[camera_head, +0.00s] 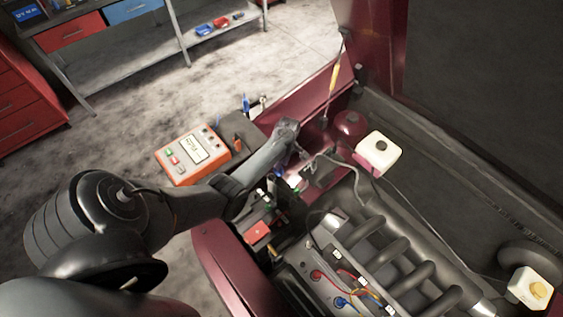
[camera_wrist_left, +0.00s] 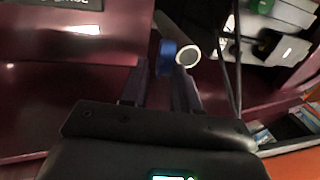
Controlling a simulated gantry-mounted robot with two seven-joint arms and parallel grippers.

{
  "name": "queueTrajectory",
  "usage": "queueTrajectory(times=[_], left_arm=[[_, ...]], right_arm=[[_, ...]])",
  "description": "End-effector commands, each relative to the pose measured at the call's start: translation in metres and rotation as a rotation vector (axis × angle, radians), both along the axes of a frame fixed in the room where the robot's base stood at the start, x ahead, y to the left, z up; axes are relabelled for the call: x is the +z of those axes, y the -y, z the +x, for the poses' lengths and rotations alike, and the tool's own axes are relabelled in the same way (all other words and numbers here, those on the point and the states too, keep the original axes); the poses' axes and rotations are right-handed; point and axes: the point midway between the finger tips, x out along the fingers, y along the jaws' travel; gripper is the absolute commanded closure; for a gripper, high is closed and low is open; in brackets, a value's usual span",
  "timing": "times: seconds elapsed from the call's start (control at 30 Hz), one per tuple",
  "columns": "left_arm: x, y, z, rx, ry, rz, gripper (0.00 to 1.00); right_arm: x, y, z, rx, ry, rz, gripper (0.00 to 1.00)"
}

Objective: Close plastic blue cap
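The blue cap (camera_wrist_left: 167,58) shows in the left wrist view, just beyond my left gripper (camera_wrist_left: 159,80). A round white-rimmed opening (camera_wrist_left: 187,56) is right beside it, and its mouth is uncovered. The gripper's two dark fingers are spread apart with a gap between them. The cap is near the fingertips, and whether they touch it cannot be told. In the head view, my left gripper (camera_head: 286,167) reaches down over the left side of the engine bay. The cap cannot be made out clearly there. My right gripper is not in view.
An orange tester (camera_head: 184,154) lies left of the forearm. The open engine bay holds dark pipes (camera_head: 380,250), coloured wires and a white reservoir (camera_head: 378,153). A second white container with a yellow cap (camera_head: 537,290) is at lower right. Dark red bodywork (camera_head: 228,262) edges the bay.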

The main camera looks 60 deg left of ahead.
Motion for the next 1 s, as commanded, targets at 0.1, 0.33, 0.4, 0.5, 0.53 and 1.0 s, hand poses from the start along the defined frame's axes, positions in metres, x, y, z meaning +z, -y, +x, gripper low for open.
queueTrajectory(times=[0.1, 0.33, 0.4, 0.5, 0.53, 1.0], left_arm=[[0.000, 0.000, 0.000, 0.000, 0.000, 0.000, 0.70], [0.000, 0.000, 0.000, 0.000, 0.000, 0.000, 0.92], [0.000, 0.000, 0.000, 0.000, 0.000, 0.000, 1.00], [0.000, 0.000, 0.000, 0.000, 0.000, 0.000, 1.00], [0.000, 0.000, 0.000, 0.000, 0.000, 0.000, 1.00], [0.008, 0.003, -0.010, 0.003, 0.097, 0.015, 1.00]], right_arm=[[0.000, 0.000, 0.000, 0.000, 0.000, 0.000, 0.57], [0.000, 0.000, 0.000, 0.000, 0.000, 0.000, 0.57], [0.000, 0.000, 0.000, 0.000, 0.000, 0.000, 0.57], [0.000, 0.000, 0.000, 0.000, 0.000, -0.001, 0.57], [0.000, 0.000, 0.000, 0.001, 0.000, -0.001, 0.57], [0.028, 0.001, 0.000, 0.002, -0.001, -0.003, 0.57]])
